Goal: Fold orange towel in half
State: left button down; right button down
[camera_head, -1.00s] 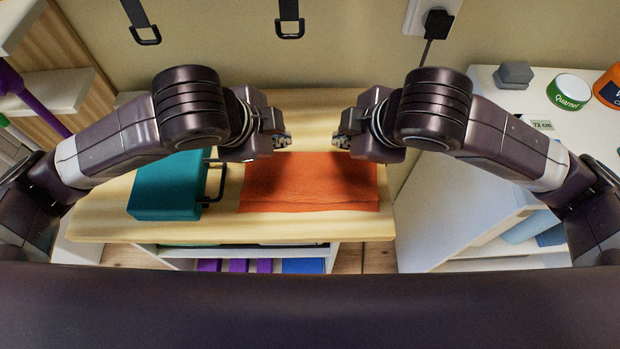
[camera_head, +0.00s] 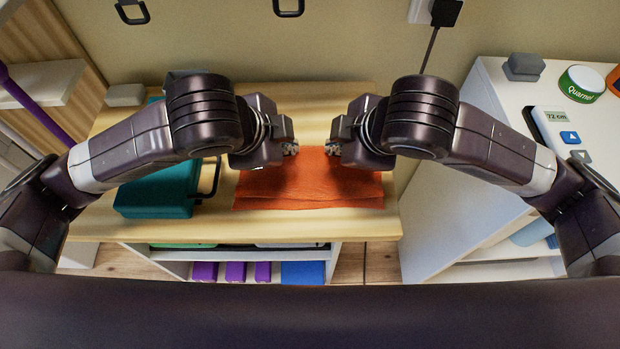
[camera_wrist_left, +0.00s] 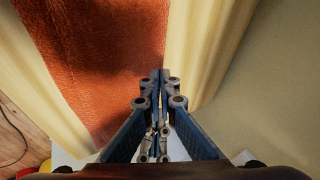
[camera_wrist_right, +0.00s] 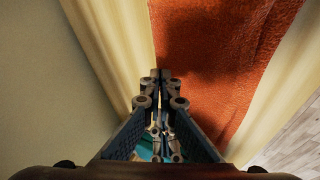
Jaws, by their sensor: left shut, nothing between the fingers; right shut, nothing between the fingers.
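The orange towel (camera_head: 308,187) lies flat on the wooden tabletop, its front edge near the table's front. Its far part is partly hidden by my grippers in the head view. My left gripper (camera_head: 290,148) is shut and empty by the towel's far left part. My right gripper (camera_head: 333,149) is shut and empty by its far right part. In the left wrist view the towel (camera_wrist_left: 105,50) lies beyond and left of the closed fingertips (camera_wrist_left: 160,75). In the right wrist view the towel (camera_wrist_right: 220,60) lies beyond and right of the closed fingertips (camera_wrist_right: 160,75).
A teal case (camera_head: 155,194) with a dark handle sits left of the towel on the wooden table (camera_head: 215,228). A white cabinet (camera_head: 500,100) stands at the right with a display unit and a green-and-white tub (camera_head: 582,84). The wall (camera_head: 330,50) is close behind the table.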

pick_arm(q)
jog(key=shift+f+b, duration=0.3)
jog(key=shift+f, duration=0.35)
pick_arm(e)
jog(key=shift+f, duration=0.65)
pick_arm(q)
jog(key=shift+s+a+r, duration=0.1)
jog(key=shift+r, duration=0.1)
pick_arm(e)
jog(key=shift+s+a+r, duration=0.15)
jog(key=shift+r, duration=0.05)
pick_arm(q)
jog(key=shift+f, duration=0.4)
pick_arm(e)
jog(key=shift+f, duration=0.15)
